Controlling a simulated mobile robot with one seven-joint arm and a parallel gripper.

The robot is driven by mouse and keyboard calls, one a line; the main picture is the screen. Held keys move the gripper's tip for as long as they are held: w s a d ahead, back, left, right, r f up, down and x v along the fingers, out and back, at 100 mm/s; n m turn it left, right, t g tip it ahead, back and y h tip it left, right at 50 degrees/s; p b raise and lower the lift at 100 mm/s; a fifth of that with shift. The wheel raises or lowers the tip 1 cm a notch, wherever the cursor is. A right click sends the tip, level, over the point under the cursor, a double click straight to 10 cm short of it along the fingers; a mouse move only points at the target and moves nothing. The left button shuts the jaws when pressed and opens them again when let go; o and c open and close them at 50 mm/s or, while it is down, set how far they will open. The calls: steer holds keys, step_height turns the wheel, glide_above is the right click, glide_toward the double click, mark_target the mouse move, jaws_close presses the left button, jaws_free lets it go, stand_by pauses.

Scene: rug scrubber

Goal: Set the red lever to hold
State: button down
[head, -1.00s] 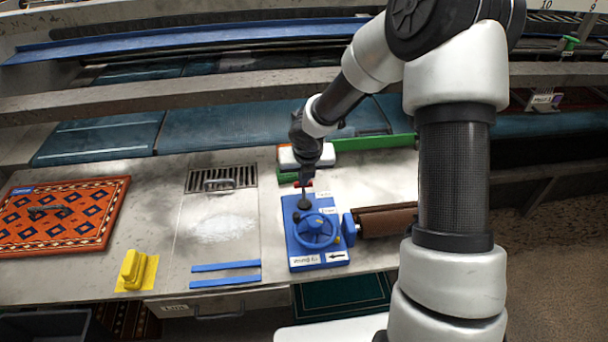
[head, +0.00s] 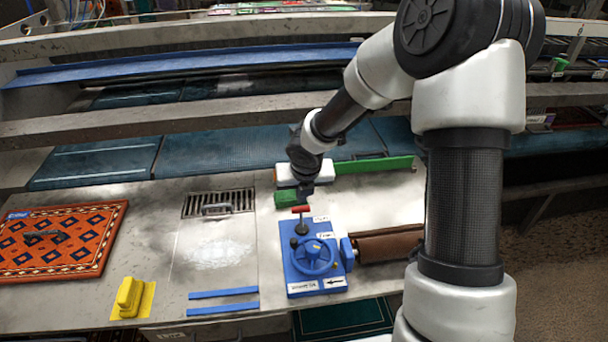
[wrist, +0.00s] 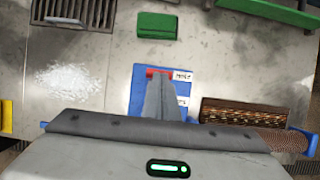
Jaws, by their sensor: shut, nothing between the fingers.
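The red lever (head: 301,209) is a red crossbar on a dark stem. It rises from the upper part of a blue control panel (head: 289,264) with a blue handwheel (head: 314,257). Two small white labels (head: 322,219) sit to its right, too small to read. My gripper (head: 304,190) is shut and empty, above and just behind the lever in the head view, apart from it there. In the wrist view the shut fingers (wrist: 160,80) point at the red bar (wrist: 153,71) and hide part of it. I cannot tell the lever's exact setting.
A drain grate (head: 218,202), white powder (head: 212,255) and a yellow block (head: 130,293) are to the left.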

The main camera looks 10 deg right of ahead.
steer(key=p+v, duration=0.1)
steer(key=v, duration=1.2)
steer(key=shift+s+r, duration=0.25)
steer(key=shift+a, duration=0.1)
